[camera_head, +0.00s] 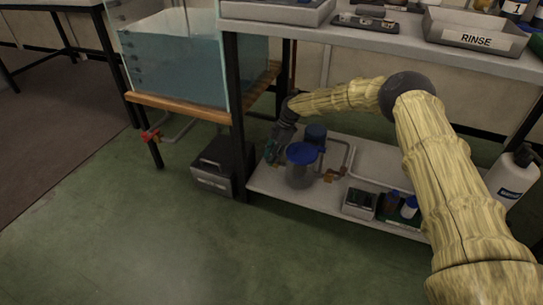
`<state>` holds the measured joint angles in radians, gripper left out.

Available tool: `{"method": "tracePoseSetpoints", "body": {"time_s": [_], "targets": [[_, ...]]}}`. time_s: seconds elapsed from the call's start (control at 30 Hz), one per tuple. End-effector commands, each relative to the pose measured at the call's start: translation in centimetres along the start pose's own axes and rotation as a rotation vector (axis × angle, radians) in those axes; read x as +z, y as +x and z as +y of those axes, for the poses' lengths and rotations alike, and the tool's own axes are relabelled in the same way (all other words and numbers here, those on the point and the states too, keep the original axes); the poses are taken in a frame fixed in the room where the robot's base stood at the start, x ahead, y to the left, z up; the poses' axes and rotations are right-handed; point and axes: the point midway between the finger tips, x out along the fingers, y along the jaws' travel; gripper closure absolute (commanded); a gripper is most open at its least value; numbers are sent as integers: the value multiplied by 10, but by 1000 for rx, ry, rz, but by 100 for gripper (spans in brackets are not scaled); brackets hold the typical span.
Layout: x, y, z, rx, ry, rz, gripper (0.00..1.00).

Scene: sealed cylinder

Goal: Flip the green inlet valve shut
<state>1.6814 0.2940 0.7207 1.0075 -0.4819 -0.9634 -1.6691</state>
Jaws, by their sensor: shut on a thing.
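My gripper (274,148) reaches down to the left end of the lower shelf, just left of a clear cylinder with a blue lid (302,154). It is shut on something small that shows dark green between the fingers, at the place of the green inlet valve. The fingers hide most of the valve, so its handle angle cannot be told. The cylinder stands upright on the shelf, with a dark blue-topped part (316,133) behind it and grey piping (345,158) to its right.
A water tank (175,70) stands on a wooden-edged stand at the left, with a red valve (150,135) below. A black box (213,170) sits on the floor beside the shelf. Small bottles and a tray (359,203) occupy the shelf's right.

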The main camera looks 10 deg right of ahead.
Motion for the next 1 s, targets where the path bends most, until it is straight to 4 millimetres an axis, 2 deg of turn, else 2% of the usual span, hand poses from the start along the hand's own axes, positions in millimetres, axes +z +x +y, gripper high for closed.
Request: {"method": "tracePoseSetpoints", "body": {"time_s": [0.27, 0.3, 0.4, 0.77, 1.0], "targets": [[2, 0, -1, -1, 1, -3, 100], [2, 0, -1, -1, 2, -2, 69], [2, 0, -1, -1, 2, -2, 54], [1, -2, 0, 0, 1, -1, 54], [1, -22, 0, 0, 1, -2, 54]]}}
